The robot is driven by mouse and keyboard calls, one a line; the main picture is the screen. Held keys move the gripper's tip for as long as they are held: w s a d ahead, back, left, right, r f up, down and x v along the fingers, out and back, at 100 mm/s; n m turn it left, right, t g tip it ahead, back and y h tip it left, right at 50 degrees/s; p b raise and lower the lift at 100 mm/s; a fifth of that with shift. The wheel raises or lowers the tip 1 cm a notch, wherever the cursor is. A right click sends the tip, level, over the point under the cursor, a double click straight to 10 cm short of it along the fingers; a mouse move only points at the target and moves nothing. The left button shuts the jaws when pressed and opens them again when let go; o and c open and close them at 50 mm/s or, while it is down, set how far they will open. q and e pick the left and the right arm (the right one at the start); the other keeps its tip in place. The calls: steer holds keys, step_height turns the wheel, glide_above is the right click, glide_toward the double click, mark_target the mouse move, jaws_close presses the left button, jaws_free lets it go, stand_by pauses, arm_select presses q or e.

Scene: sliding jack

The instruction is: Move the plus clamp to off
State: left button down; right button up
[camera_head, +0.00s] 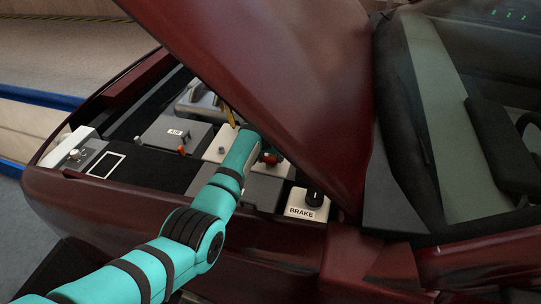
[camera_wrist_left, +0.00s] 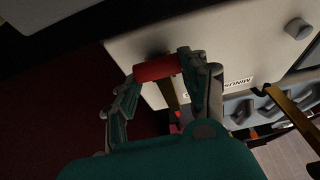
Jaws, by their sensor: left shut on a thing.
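The red handle (camera_wrist_left: 156,68), which looks like the plus clamp, has a brass-coloured stem below it and sits against a pale battery box (camera_wrist_left: 230,45). My left gripper (camera_wrist_left: 158,72) is shut on this handle, with a finger on each side. A "MINUS" label (camera_wrist_left: 236,84) shows on the box, to the right of the handle. In the head view, a small red part (camera_head: 271,158) shows just right of my left arm's end; the fingers there are mostly hidden. The plus label and any off mark cannot be read. My right gripper is not in view.
The raised dark red hood (camera_head: 270,60) hangs close above my left arm. A "BRAKE" box with a black knob (camera_head: 307,205) stands right of the arm. A grey "AIR" box (camera_head: 178,136) and a white switch box (camera_head: 73,147) are to its left. A brass-coloured bar (camera_wrist_left: 290,118) lies right of the gripper.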

mark_target(272, 157)
arm_select(q)
steer(key=shift+r, duration=0.1)
steer(key=shift+w+d+r+p, duration=0.1)
steer(key=shift+r+p, duration=0.15)
steer(key=shift+p, duration=0.05)
steer(key=shift+r, duration=0.1)
steer(key=shift+w+r+p, duration=0.25)
steer(key=shift+r+p, duration=0.35)
steer(key=shift+r, duration=0.15)
steer(key=shift+w+d+r+p, duration=0.1)
steer(key=shift+w+r+p, duration=0.1)
steer(key=shift+r+p, duration=0.3)
steer(key=shift+w+r+p, duration=0.15)
steer(key=shift+w+r, duration=0.05)
steer(key=shift+r, duration=0.5)
steer(key=shift+w+r, duration=0.2)
steer(key=shift+r, duration=0.1)
steer(key=shift+w+d+r+b, duration=0.15)
steer(key=shift+w+r+b, duration=0.25)
steer(key=shift+w+r, duration=0.2)
steer(key=shift+w+d+r+b, duration=0.15)
steer(key=shift+w+r+b, duration=0.25)
steer(key=shift+r, duration=0.2)
